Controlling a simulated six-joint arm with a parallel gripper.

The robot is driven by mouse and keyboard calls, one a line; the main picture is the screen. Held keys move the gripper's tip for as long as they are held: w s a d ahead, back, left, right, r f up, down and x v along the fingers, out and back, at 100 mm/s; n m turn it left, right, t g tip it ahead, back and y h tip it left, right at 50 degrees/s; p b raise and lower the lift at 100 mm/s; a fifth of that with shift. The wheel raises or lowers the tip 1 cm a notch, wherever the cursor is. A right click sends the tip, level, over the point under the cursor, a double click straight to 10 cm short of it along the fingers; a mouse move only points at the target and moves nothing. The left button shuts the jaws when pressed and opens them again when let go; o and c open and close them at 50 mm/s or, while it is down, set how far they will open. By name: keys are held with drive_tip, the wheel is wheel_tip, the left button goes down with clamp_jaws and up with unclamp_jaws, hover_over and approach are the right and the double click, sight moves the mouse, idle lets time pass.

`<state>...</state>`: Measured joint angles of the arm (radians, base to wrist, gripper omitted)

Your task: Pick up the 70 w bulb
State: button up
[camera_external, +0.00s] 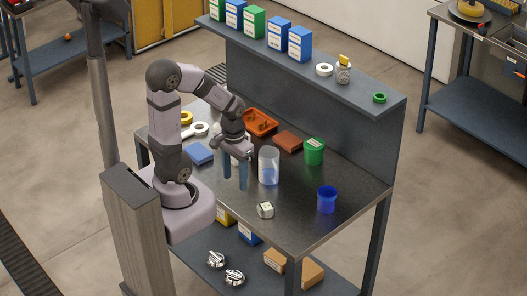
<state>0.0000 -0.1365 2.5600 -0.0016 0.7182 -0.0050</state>
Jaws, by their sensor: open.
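No object can be read as a 70 w bulb at this size. A small, pale, box-like item (265,210) with a dark mark lies on the dark workbench (300,222) near its front edge; I cannot tell if it is the bulb. My gripper (234,184) points down with its two blue fingers apart and nothing visible between them. It hangs over the bench, to the left of and above the pale item in the picture. A clear cylindrical container (269,168) stands just right of my gripper; its contents cannot be made out.
A green cup (314,151) and a blue cup (327,199) stand to the right. A raised shelf (375,90) holds several boxes. Bench between the cups is clear.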

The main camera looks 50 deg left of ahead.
drive_tip(key=shift+r, duration=0.15)
wheel_tip(320, 180, up, 4)
drive_tip(key=n+t+y+b, duration=0.6)
drive_tip(key=t+b, duration=0.1)
drive_tip(key=t, duration=0.5)
hover_over(215, 128)
drive_tip(key=s+d, duration=0.2)
drive_tip(key=s, duration=0.2)
drive_tip(key=shift+m, duration=0.3)
wheel_tip(215, 128, down, 16)
drive_tip(key=shift+r, duration=0.25)
drive_tip(key=shift+f, duration=0.4)
drive_tip(key=shift+p+x, duration=0.65)
drive_tip(key=shift+x, duration=0.45)
drive_tip(key=shift+w, duration=0.15)
